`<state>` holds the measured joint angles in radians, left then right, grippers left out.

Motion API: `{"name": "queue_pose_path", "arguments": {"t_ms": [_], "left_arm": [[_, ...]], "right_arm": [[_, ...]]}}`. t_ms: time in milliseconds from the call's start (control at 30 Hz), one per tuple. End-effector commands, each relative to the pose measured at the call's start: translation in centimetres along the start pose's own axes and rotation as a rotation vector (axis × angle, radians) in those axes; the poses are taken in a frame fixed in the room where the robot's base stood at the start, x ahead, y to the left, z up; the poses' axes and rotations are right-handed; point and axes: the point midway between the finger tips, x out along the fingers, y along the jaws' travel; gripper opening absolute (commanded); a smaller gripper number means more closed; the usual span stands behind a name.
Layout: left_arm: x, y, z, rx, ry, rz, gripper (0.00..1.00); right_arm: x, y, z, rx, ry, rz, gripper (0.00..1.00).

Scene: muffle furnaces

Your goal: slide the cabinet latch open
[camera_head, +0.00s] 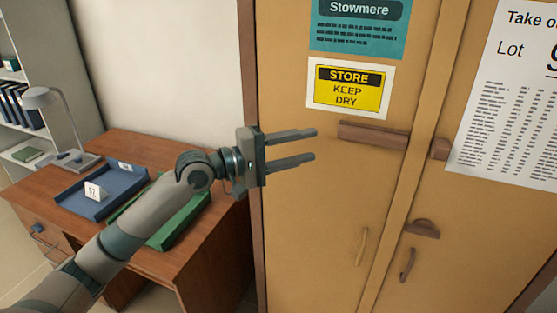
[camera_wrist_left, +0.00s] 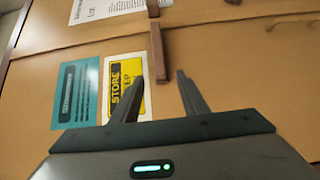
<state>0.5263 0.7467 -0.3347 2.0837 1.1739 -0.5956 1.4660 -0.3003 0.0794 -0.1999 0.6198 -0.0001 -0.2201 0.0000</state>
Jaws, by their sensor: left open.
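A tan two-door cabinet (camera_head: 310,220) has a brown latch bar (camera_head: 374,135) lying across its left door. A small brown block (camera_head: 440,149) sits on the right door beside the seam, with a narrow gap between it and the bar. My left gripper (camera_head: 315,144) is open and empty, its fingers pointing right, just left of the bar's left end. In the left wrist view the bar (camera_wrist_left: 156,48) runs away from my gripper (camera_wrist_left: 160,77), its near end appearing between the two fingertips. I cannot tell whether they touch. My right gripper is out of view.
The doors carry a yellow "STORE KEEP DRY" sign (camera_head: 349,88), a teal notice (camera_head: 360,30), two handles (camera_head: 361,247) (camera_head: 407,264) and a brown half-round piece (camera_head: 423,228). A wooden desk (camera_head: 120,150) with a blue tray (camera_head: 122,192), green tray and lamp stands left.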

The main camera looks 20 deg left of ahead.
Motion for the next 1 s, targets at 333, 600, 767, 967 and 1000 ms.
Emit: {"name": "queue_pose_path", "arguments": {"t_ms": [333,600,767,967,1000], "left_arm": [[-5.0,-0.3,-0.1,0.000,0.001,-0.001,0.41],[-5.8,-0.1,-0.1,-0.001,0.000,-0.001,0.41],[-5.8,0.0,-0.1,-0.001,0.000,0.000,0.41],[-5.8,-0.1,-0.1,-0.001,0.000,0.000,0.41],[-5.7,-0.1,-0.1,-0.001,0.001,0.000,0.41]], "right_arm": [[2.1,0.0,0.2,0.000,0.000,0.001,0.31],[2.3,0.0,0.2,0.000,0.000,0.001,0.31],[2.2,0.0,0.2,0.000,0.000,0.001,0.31],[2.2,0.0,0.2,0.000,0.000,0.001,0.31],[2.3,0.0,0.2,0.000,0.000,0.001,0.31]]}}
